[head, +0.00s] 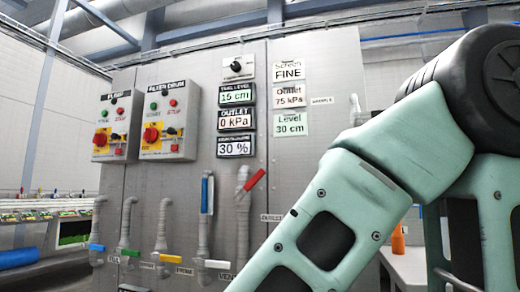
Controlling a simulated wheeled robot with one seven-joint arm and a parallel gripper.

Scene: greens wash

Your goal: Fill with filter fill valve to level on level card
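The level card (291,125), pale green, reads "Level 30 cm" on the grey panel. The level display (236,95) reads 15 cm. Several pipes have coloured handles: blue (97,247), green (130,252), yellow (171,258) and white (217,264) ones lie about level at the bottom. A blue handle (205,195) stands upright, and a red handle (255,180) is tilted. The labels near them are too small to read surely, so I cannot tell which is the filter fill valve. My gripper is out of view.
The pump box (117,126) and filter drum box (168,121) carry red rotary switches. Displays read outlet 0 kPa (235,118) and 30 % (235,145). Cards read "Screen FINE" (289,71) and "Outlet 75 kPa" (290,95). My arm covers the right side. A bench (409,268) stands behind it.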

